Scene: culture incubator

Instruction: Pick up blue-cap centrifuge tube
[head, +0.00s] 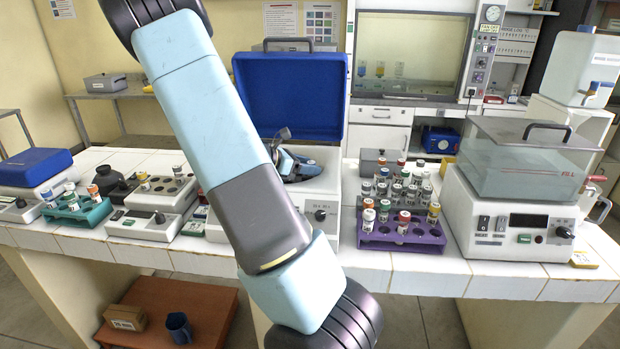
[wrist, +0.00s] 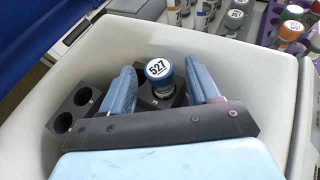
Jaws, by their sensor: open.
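The blue-cap centrifuge tube (wrist: 160,76) shows in the wrist view. Its cap is blue around a white top marked 527. It stands in a dark holder inside the white centrifuge bowl (wrist: 262,75). My gripper (wrist: 164,80) is open, with one light-blue finger on each side of the tube. I cannot tell whether either finger touches it. The tube's lower part is hidden by the holder and my gripper. In the head view, the centrifuge (head: 325,190) stands on the bench with its blue lid (head: 292,95) raised, and my arm hides part of it.
A dark holder with empty holes (wrist: 72,112) sits left in the bowl. A purple rack (head: 403,240) with several tubes stands right of the centrifuge. A water bath (head: 515,215) is farther right. A teal rack (head: 78,214) and small heating blocks stand left.

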